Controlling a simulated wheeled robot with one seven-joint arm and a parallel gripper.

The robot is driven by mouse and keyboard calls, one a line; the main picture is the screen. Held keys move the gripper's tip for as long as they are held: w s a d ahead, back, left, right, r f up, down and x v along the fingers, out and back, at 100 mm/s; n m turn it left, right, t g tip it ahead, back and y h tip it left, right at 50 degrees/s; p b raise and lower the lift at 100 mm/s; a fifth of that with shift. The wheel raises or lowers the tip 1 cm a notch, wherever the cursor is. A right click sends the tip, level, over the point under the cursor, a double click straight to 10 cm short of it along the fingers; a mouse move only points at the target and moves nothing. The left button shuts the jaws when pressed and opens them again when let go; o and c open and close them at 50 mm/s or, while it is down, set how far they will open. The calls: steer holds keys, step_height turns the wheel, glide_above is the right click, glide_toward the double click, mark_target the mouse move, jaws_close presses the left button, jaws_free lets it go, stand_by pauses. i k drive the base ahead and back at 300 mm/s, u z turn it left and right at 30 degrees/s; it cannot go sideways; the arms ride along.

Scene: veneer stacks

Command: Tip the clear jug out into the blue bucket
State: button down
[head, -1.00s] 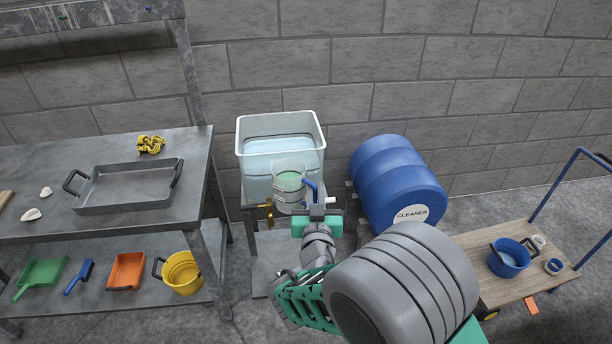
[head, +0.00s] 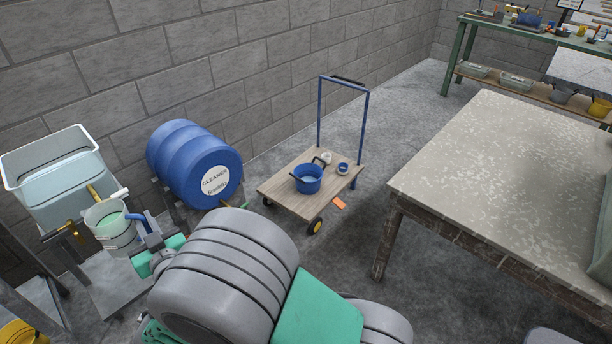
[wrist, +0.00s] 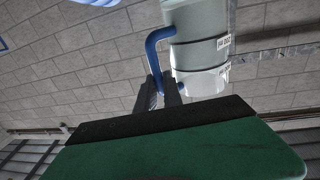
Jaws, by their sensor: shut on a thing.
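The clear jug (head: 111,229) has a blue handle and holds a pale green liquid. It is at the left of the head view, upright, in front of the white tank. My gripper (head: 149,228) is shut on the jug's blue handle. In the wrist view the fingers (wrist: 172,92) close on the lower part of the handle, beside the jug (wrist: 199,50). The blue bucket (head: 308,180) stands on the wooden cart in the middle of the head view, well to the right of the jug. Its dark handle is up.
The white tank (head: 50,150) of liquid and a blue cleaner drum (head: 190,160) stand along the wall. The cart (head: 280,188) also carries small cups (head: 343,168). A speckled table (head: 500,170) stands to its right.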

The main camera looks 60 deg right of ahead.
mark_target(308, 177)
steer(key=u, duration=0.1)
steer(key=k, duration=0.3)
steer(key=z, duration=1.15)
steer(key=i, duration=0.6)
steer(key=z, duration=0.65)
steer(key=i, duration=0.8)
steer(key=u, duration=0.45)
steer(key=i, duration=0.5)
steer(key=u, duration=0.45)
